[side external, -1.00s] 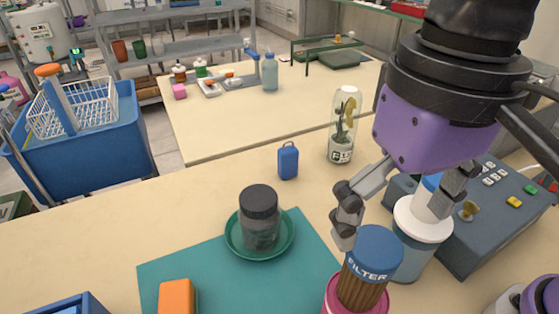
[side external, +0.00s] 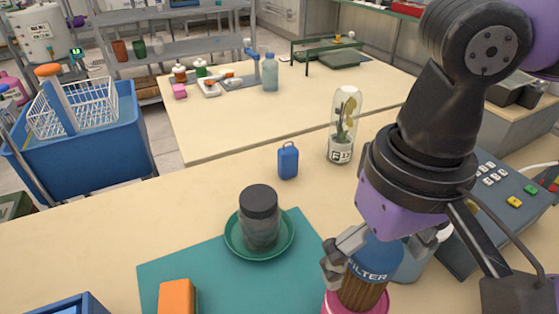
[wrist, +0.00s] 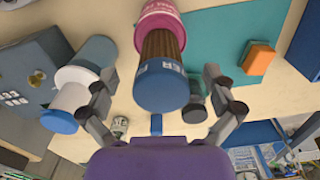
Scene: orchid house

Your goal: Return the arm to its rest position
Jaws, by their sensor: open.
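My gripper (side external: 383,257) is open, low over the bench at the lower right of the side view. A filter piece with a blue cap (side external: 374,260) and brown ribbed body stands upright in a pink holder (side external: 345,304), cut off by the frame edge. In the wrist view, the blue cap (wrist: 161,87) shows between my open fingers (wrist: 160,80), with gaps on both sides. In the side view one finger is left of the cap and the other is partly behind it. I cannot tell how far the fingertips are from it in depth.
A dark-lidded jar (side external: 259,215) stands in a green saucer (side external: 231,246) on a teal mat (side external: 215,285). An orange block (side external: 177,297), blue tag-like case (side external: 288,161) and glass dome (side external: 343,125) stand nearby. A white-and-blue bottle (wrist: 72,98) and control box (wrist: 28,80) are close beside my gripper.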

